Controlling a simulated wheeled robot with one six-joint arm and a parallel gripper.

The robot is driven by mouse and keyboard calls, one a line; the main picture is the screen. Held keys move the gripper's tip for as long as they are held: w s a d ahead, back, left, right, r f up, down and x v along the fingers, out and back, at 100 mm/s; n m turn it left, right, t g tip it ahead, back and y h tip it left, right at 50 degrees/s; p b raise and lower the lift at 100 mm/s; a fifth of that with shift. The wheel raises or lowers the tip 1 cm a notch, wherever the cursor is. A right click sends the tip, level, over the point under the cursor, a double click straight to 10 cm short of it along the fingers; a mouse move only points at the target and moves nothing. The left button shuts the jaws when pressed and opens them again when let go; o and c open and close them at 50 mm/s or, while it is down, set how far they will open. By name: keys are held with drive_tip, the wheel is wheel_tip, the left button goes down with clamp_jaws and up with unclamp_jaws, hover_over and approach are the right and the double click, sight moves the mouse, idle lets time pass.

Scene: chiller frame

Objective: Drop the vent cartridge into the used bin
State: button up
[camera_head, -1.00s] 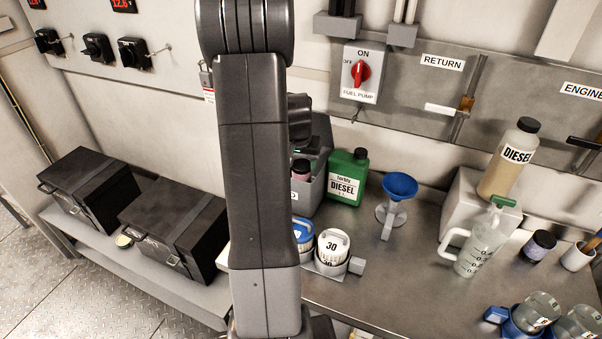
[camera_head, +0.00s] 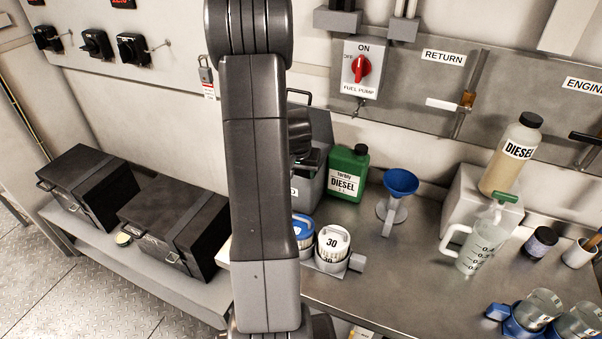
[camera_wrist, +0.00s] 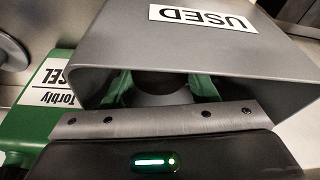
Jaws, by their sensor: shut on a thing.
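The used bin (camera_wrist: 235,57) is a grey box with a "USED" label, upside down in the wrist view. In the head view the bin (camera_head: 314,188) stands on the bench, partly behind my arm. My gripper (camera_wrist: 160,90) reaches in at the bin's mouth, with green finger parts on both sides. It is shut on a dark and grey round thing (camera_wrist: 159,97), which I take to be the vent cartridge. Most of the cartridge is hidden in shadow. My arm hides the gripper's fingers in the head view.
A green diesel bottle (camera_head: 347,173) stands right beside the bin. A blue funnel (camera_head: 400,183) is further right. Two filter canisters, one white (camera_head: 332,243), sit in a holder in front. A measuring jug (camera_head: 481,246) and a tilted diesel bottle (camera_head: 510,155) are at the right.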

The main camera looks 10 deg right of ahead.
drive_tip(key=o, duration=1.1)
drive_tip(key=shift+r+p, duration=0.55)
drive_tip(key=shift+p, duration=0.15)
drive_tip(key=b+v, duration=0.1)
drive_tip(key=v, duration=1.1)
